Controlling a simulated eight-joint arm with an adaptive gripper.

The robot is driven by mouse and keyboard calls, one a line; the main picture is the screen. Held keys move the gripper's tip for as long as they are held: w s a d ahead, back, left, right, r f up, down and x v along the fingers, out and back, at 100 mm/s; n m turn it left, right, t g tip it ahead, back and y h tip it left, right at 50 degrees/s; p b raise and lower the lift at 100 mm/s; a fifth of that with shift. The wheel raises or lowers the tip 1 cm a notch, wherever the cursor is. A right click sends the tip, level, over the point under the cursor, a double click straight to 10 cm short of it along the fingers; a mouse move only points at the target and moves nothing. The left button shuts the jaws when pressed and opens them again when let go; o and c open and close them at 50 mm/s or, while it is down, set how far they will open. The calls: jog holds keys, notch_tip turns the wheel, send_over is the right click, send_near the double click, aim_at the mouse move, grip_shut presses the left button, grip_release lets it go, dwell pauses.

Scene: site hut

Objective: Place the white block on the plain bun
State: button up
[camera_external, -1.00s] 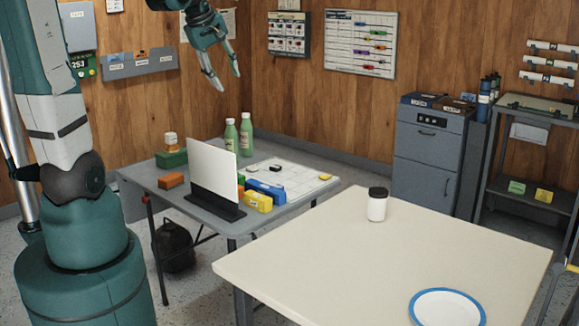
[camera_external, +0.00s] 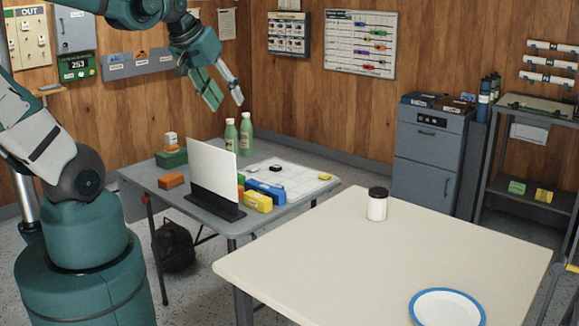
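My gripper (camera_external: 228,106) is open and empty, its fingers pointing down, in the air above and behind the grey folding table (camera_external: 165,199). A small whitish block (camera_external: 171,137) sits at the top of a stack on a green box (camera_external: 171,158) at the table's back left; it may be the white block, but it is too small to be sure. My gripper shows above and to the right of this stack. I cannot make out a plain bun clearly. An upright white panel (camera_external: 213,170) hides part of the table behind it.
Two green bottles (camera_external: 246,135) stand at the back of the grey table. An orange block (camera_external: 171,180), yellow block (camera_external: 258,202) and blue block (camera_external: 266,191) lie near the panel. The cream table (camera_external: 350,255) bears a dark-lidded jar (camera_external: 377,205) and a blue-rimmed plate (camera_external: 446,293).

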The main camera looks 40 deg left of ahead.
jog(key=s+d+f+m, duration=0.2)
jog(key=s+d+m, duration=0.1)
jog(key=s, duration=0.1)
jog(key=shift+s+d+f+m+t, duration=0.2)
jog(key=shift+s+m+t, duration=0.1)
jog(key=shift+s, duration=0.05)
